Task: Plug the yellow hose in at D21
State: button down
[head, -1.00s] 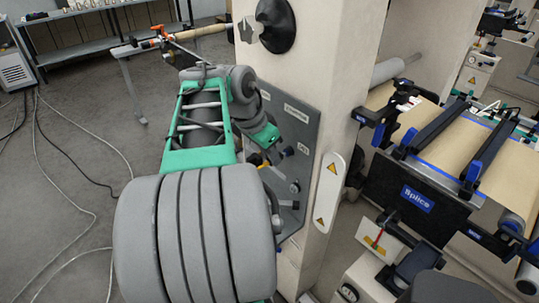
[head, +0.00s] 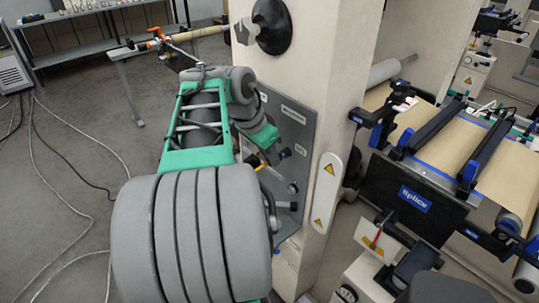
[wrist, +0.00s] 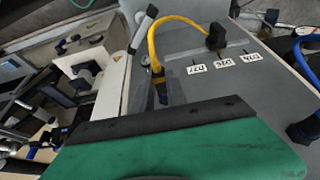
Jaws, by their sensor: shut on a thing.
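The yellow hose (wrist: 178,22) arches in the wrist view from a black plug (wrist: 215,37) at the grey panel (wrist: 268,85) to a yellow-collared end at the left. That end runs down behind the dark edge of my gripper (wrist: 160,97). My gripper is shut on the hose's end; its fingertips are mostly hidden by its green housing. Small white labels (wrist: 223,64) stand in a row on the panel; I cannot read them surely. In the head view a bit of yellow hose (head: 262,163) shows beside my arm, in front of the panel (head: 300,125) on the pillar.
A blue hose (wrist: 302,60) with a dark connector is at the right of the wrist view. The cream pillar (head: 335,110) carries a white warning plate (head: 326,192). The Splice machine (head: 418,200) stands right. Cables (head: 65,125) lie on the left floor.

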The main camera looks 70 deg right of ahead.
jog(key=shift+s+d, duration=0.1)
jog(key=shift+d, duration=0.1)
jog(key=c, duration=1.3)
grip_release()
jog(key=shift+o, duration=0.2)
jog(key=shift+r, duration=0.1)
jog(key=p+v, duration=0.2)
jog(key=v, duration=0.6)
jog(key=w+a+f+n+t, duration=0.2)
jog(key=w+a+f+n, duration=0.1)
jog(key=w+a+n, duration=0.4)
jog(key=w+a+f+n+t, duration=0.25)
jog(key=w+a+n, duration=0.25)
jog(key=w+a, duration=0.35)
jog(key=a+f+n+y, duration=0.1)
jog(key=a+f+n, duration=0.1)
jog(key=a+n, duration=0.2)
jog(key=a+f+n+y, duration=0.1)
jog(key=a+f+n, duration=0.2)
jog(key=a, duration=0.8)
jog(key=a+f+n+t+y, duration=0.1)
jog(key=a+f+n+y, duration=0.1)
jog(key=a, duration=0.6)
jog(key=f+n, duration=0.1)
jog(key=n, duration=0.1)
jog(key=shift+w+n, duration=0.25)
jog(key=shift+n, duration=0.15)
